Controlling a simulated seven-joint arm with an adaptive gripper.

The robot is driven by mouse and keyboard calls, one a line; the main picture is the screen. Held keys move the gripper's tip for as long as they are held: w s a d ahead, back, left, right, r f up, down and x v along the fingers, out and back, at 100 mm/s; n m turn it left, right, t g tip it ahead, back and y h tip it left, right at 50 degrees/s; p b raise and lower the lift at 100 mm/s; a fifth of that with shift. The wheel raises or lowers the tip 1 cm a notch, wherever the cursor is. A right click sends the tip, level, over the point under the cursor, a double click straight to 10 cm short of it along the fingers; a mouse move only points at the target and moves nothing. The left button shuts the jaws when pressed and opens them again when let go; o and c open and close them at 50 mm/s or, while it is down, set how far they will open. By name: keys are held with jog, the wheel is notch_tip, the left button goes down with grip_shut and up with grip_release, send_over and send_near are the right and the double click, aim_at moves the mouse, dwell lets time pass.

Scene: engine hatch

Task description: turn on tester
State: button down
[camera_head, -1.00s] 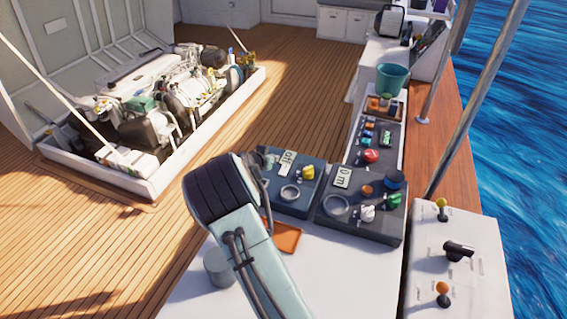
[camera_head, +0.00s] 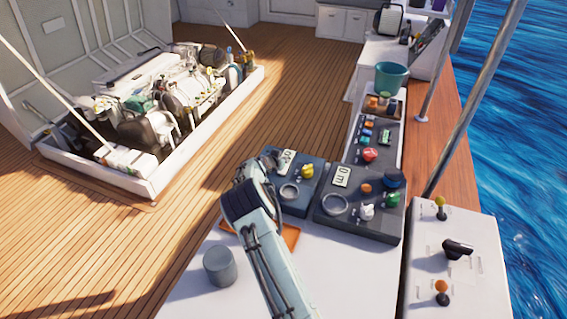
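Two dark grey panel boxes sit side by side on the white bench; I cannot tell which one is the tester. The left box (camera_head: 302,203) has a small white label or display (camera_head: 286,160), a yellow knob (camera_head: 307,171) and a round ring (camera_head: 290,192). The right box (camera_head: 352,226) has a white display (camera_head: 342,176), a round ring, and white, green, orange and dark blue knobs. My gripper (camera_head: 271,157) is at the left box's far left corner, mostly hidden behind my own arm. I cannot see its fingers clearly or whether it touches the box.
An orange tray (camera_head: 291,237) lies partly under my arm, with a grey cylinder (camera_head: 219,266) to its left. A longer panel with coloured parts (camera_head: 377,140) and a teal bucket (camera_head: 391,78) stand behind. A white lever console (camera_head: 456,262) is at right. The open engine hatch (camera_head: 150,110) is at left.

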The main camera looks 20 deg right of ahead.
jog(key=shift+f, duration=0.65)
jog(key=shift+w+d+f+g+y, duration=0.15)
jog(key=shift+d+f+g+y, duration=0.1)
jog(key=shift+g+y, duration=0.05)
jog(key=shift+a, duration=0.1)
jog(key=shift+s+a+f, duration=0.15)
jog(key=shift+s+a, duration=0.45)
